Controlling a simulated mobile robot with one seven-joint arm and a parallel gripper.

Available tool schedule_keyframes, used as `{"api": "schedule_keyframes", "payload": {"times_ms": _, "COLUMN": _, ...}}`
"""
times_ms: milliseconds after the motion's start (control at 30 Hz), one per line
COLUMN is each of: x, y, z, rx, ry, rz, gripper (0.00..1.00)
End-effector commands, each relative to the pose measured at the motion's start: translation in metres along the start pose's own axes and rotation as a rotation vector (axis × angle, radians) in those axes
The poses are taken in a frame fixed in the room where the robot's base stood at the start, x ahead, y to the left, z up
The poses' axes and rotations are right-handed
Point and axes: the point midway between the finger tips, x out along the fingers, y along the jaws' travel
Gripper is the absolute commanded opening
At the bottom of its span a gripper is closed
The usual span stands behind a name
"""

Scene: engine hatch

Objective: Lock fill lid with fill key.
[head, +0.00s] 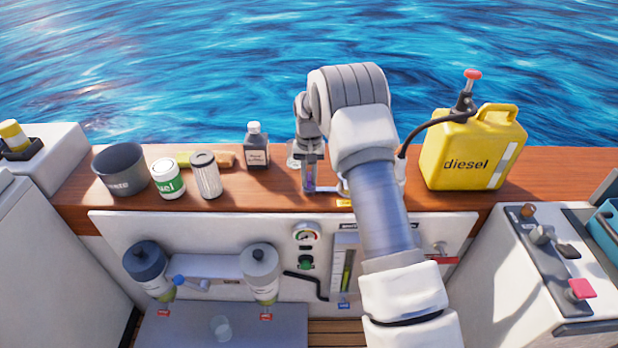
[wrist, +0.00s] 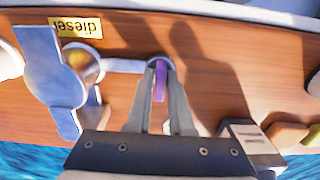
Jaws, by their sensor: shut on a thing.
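My gripper (head: 309,188) points down over the wooden ledge and is shut on a narrow purple piece, which I take to be the fill key (wrist: 160,80). The key stands between the fingertips in the wrist view (wrist: 161,75). Its lower end is at a small round end of a flat silver bar; I cannot tell if it is seated there. The bar runs left to a round metal fitting (wrist: 84,62), apparently the fill lid or its neck, beside the yellow diesel label (wrist: 76,27). A silver bladed part stands against the fitting. My arm hides much of this in the head view.
A yellow diesel can (head: 455,150) with a black hose stands right of my arm. Left of my gripper are a dark bottle (head: 256,150), a filter (head: 206,176), a green-labelled can (head: 167,180) and a dark pot (head: 121,172). Water lies beyond the ledge.

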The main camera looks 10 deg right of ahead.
Motion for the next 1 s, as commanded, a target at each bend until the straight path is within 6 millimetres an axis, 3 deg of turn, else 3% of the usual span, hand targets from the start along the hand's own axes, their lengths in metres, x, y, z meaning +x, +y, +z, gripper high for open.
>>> {"api": "schedule_keyframes", "payload": {"times_ms": 200, "x": 0.0, "y": 0.0, "z": 0.0, "rx": 0.0, "ry": -0.001, "rz": 0.0, "gripper": 0.0}}
{"api": "schedule_keyframes", "payload": {"times_ms": 233, "x": 0.0, "y": 0.0, "z": 0.0, "rx": 0.0, "ry": -0.001, "rz": 0.0, "gripper": 0.25}}
{"api": "schedule_keyframes", "payload": {"times_ms": 367, "x": 0.0, "y": 0.0, "z": 0.0, "rx": -0.001, "ry": -0.001, "rz": 0.0, "gripper": 0.49}}
{"api": "schedule_keyframes", "payload": {"times_ms": 767, "x": -0.007, "y": 0.0, "z": -0.001, "rx": -0.002, "ry": 0.002, "rz": 0.0, "gripper": 0.5}}
{"api": "schedule_keyframes", "payload": {"times_ms": 1000, "x": -0.054, "y": 0.0, "z": -0.001, "rx": -0.002, "ry": 0.005, "rz": -0.001, "gripper": 0.5}}
